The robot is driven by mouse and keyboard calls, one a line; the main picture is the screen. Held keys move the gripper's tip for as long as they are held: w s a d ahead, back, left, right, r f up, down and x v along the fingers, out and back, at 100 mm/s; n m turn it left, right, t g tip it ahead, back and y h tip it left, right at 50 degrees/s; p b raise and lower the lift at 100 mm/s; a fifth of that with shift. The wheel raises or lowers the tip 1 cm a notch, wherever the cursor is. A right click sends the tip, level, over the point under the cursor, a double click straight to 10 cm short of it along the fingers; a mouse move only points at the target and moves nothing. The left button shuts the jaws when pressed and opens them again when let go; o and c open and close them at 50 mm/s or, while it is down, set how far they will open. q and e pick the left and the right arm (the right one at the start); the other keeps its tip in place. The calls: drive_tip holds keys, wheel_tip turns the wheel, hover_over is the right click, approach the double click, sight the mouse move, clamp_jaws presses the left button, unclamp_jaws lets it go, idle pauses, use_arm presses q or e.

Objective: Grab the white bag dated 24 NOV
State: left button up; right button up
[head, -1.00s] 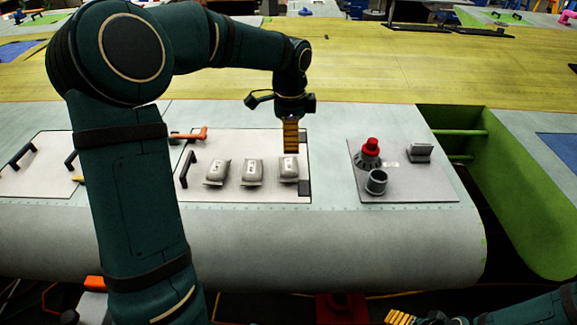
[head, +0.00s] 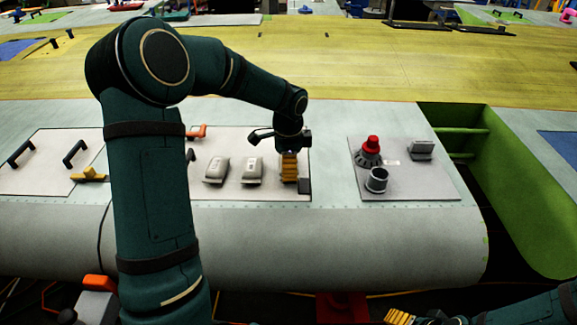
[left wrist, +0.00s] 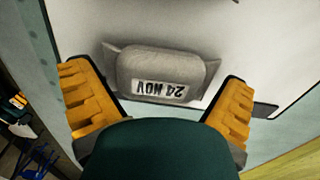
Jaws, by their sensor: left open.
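The white bag dated 24 NOV (left wrist: 160,70) lies flat on a pale panel, its label upside down in the left wrist view. My left gripper (left wrist: 160,105) is open, with its yellow fingers on either side of the bag's near part. I cannot tell whether they touch it. In the head view the left gripper (head: 289,170) points down at the right end of the bag row and hides this bag. Two similar bags, a middle one (head: 252,170) and a left one (head: 217,169), lie to its left. My right gripper (head: 400,316) shows only partly at the bottom edge.
The panel (head: 230,193) lies on the curved grey wing surface (head: 330,235). To the right, a second plate (head: 420,190) carries a red-topped part (head: 371,149), a dark cup (head: 377,180) and a grey block (head: 421,150). An orange-handled tool (head: 197,131) lies behind the bags.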

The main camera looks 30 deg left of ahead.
use_arm(q)
drive_tip(key=c, duration=1)
drive_tip(key=shift+r, duration=0.1)
